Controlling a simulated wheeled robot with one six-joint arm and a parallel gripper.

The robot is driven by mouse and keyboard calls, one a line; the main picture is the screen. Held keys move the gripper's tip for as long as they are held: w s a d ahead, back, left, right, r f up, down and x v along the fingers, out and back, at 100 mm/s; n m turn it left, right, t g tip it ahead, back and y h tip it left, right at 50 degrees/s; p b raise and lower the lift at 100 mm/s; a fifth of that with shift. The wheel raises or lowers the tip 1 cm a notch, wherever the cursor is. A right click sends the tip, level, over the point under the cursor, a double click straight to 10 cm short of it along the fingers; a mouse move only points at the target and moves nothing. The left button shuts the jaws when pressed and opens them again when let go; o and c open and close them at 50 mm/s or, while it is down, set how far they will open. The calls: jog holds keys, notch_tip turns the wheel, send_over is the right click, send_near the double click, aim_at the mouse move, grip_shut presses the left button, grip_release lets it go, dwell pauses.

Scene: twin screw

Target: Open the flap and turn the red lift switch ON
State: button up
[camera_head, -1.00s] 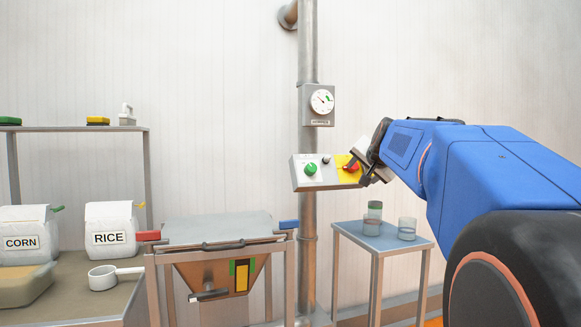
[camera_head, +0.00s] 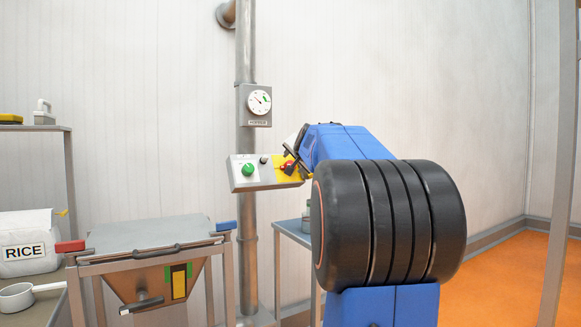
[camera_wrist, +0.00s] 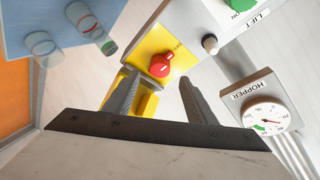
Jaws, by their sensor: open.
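The control box (camera_head: 238,177) is fixed on the grey pole, with a green knob (camera_head: 247,169) at left. The red switch (camera_wrist: 159,66) sits on a yellow plate (camera_wrist: 142,48) on the box; it also shows in the head view (camera_head: 287,167). My gripper (camera_wrist: 157,80) is open, its fingers apart and pointing at the red switch. The switch shows between and just beyond the fingertips, and contact cannot be told. A yellow piece (camera_wrist: 147,102) shows behind the left finger; whether it is an opened flap is unclear.
A hopper gauge (camera_head: 258,100) is on the pole above the box and close to my right finger in the wrist view. A lidded steel hopper (camera_head: 150,235) stands lower left. A small blue table (camera_wrist: 60,22) with cups is nearby.

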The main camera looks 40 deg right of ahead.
jog(key=x, duration=0.7)
jog(key=shift+w+d, duration=0.1)
jog(key=shift+c, duration=0.2)
jog(key=shift+f, duration=0.1)
jog(key=c, duration=1)
